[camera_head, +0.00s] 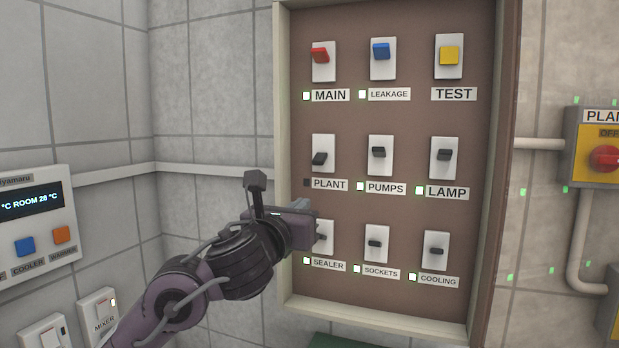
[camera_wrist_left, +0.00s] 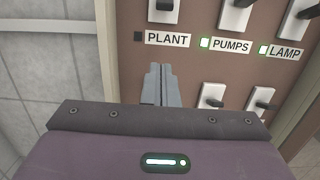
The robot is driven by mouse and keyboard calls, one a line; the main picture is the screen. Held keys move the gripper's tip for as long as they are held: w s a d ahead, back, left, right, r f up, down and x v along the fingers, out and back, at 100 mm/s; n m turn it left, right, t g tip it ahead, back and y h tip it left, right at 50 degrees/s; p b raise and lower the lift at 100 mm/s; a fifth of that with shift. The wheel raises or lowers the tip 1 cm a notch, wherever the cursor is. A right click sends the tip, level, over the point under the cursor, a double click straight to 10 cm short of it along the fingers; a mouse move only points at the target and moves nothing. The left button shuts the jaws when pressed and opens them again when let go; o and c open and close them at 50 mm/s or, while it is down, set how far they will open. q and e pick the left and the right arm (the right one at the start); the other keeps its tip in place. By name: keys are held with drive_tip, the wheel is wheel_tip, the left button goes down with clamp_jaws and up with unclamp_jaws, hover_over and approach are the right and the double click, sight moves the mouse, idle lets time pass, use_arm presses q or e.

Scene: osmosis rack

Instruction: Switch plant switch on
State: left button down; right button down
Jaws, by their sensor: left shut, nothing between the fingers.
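The plant switch (camera_head: 321,158) is a black toggle on a white plate in the middle row of the panel, at the left. Its toggle sits low on the plate, and the indicator beside the PLANT label (camera_head: 330,184) is dark. In the left wrist view the plant switch (camera_wrist_left: 163,10) is cut by the top edge, above its label. My left gripper (camera_head: 311,213) is shut and empty, just below the PLANT label and in front of the sealer switch (camera_head: 327,238), which it partly hides. Its closed fingers (camera_wrist_left: 159,78) point up towards the label. My right gripper is not in view.
The brown panel (camera_head: 400,112) has a pale raised frame (camera_head: 283,110). Nearby are the pumps switch (camera_head: 380,154), the red main switch (camera_head: 321,58) and the sockets switch (camera_head: 375,245), with lit indicators. A control box (camera_head: 38,225) is on the left wall.

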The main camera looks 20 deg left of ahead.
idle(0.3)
use_arm(q)
drive_tip(key=p, duration=0.4)
approach(324, 183)
drive_tip(key=w, duration=0.6)
drive_tip(key=shift+d+r, duration=0.15)
drive_tip(key=shift+r, duration=0.25)
drive_tip(key=s+r+p, duration=0.2)
drive_tip(key=r, duration=0.1)
drive_tip(key=shift+s+r, duration=0.1)
